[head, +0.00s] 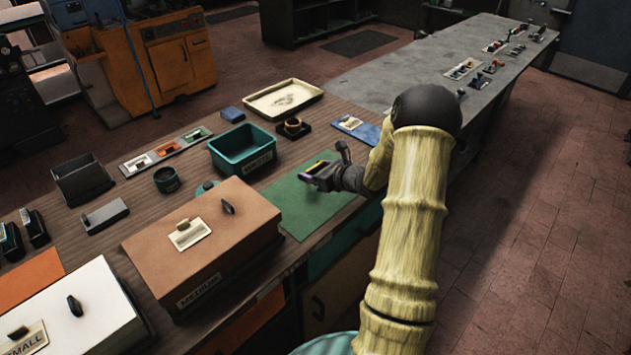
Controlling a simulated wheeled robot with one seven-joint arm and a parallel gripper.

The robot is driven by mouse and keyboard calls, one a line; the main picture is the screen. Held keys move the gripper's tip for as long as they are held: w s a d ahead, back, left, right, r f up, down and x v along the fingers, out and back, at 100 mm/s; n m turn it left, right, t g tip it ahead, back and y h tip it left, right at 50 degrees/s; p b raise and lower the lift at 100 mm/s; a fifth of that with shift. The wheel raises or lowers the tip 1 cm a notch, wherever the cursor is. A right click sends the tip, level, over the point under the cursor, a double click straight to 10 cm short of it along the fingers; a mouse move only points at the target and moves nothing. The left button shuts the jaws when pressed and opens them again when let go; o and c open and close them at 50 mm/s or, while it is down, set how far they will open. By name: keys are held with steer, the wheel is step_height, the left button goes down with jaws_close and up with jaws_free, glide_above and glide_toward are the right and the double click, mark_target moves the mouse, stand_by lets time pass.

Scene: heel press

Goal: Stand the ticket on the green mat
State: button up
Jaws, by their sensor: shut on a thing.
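The green mat (305,215) lies flat on the wooden bench, near its front edge. My gripper (322,176) is over the mat's upper part and shut on a small dark, flat thing with a yellow strip, which appears to be the ticket (318,168). The fingers hide part of it. I cannot tell from this view whether it touches the mat or is held just above it.
A teal bin (242,149) and a cream tray (283,98) stand behind the mat. A brown box (200,245) labelled MEDIUM stands to its left, with a white box (75,310) beyond. A blue pad (357,130) lies behind my gripper. Bare mat shows in front.

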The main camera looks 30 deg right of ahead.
steer(key=shift+s+r, duration=0.1)
steer(key=shift+f, duration=2.1)
steer(key=shift+f, duration=0.15)
steer(key=o, duration=1)
